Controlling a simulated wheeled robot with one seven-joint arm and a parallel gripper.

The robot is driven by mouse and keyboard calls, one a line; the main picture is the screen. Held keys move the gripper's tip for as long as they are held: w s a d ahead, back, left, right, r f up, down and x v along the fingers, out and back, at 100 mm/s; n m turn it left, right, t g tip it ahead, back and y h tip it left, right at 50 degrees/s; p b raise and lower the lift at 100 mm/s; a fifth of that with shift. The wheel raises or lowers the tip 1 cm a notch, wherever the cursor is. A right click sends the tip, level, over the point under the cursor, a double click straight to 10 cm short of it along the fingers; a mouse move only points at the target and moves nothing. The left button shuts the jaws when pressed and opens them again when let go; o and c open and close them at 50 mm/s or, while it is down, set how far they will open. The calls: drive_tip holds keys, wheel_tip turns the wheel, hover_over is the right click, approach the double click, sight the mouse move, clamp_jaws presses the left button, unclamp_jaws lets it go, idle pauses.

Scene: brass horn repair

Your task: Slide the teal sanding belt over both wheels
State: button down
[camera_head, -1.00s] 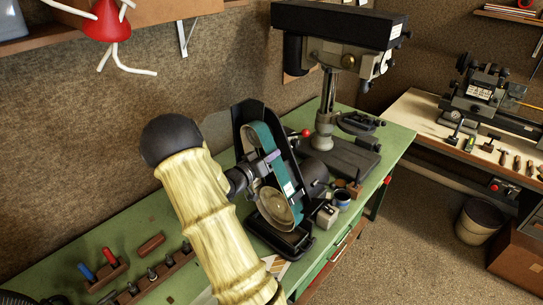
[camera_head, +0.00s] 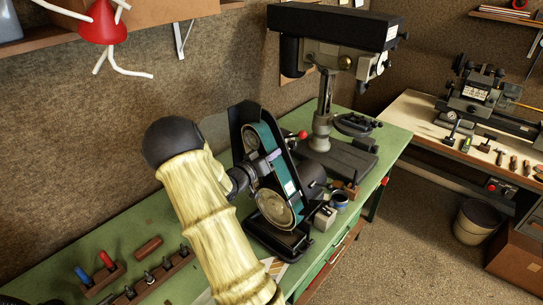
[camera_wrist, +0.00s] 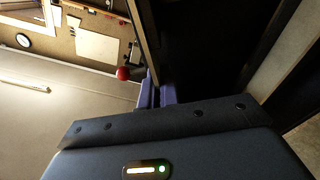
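The belt sander (camera_head: 240,118) stands on the green bench, with its black backplate upright. The teal sanding belt (camera_head: 290,187) forms a long loop at the upper wheel (camera_head: 250,141) and the round lower wheel (camera_head: 272,207). Whether it sits fully on either wheel cannot be told. My gripper (camera_head: 274,155) reaches in from the left, its purple fingers at the belt's upper part. In the wrist view the purple fingers (camera_wrist: 156,94) are close together, with a thin strip edge running down to them. My arm and hand hide part of the sander's left side.
A drill press (camera_head: 325,110) stands behind and right of the sander. A grey block (camera_head: 325,217) and a blue-rimmed cup (camera_head: 340,200) are close on its right. A tool rack (camera_head: 150,280) lies at the front left. A red knob (camera_wrist: 123,73) shows beside the fingers.

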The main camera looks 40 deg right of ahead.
drive_tip(key=c, duration=1.6)
unclamp_jaws()
drive_tip(key=shift+o, duration=0.2)
drive_tip(key=shift+a, duration=0.15)
drive_tip(key=a, duration=0.6)
drive_tip(key=shift+s+a+p, duration=0.25)
drive_tip(key=shift+a+p, duration=0.15)
drive_tip(key=shift+p, duration=0.05)
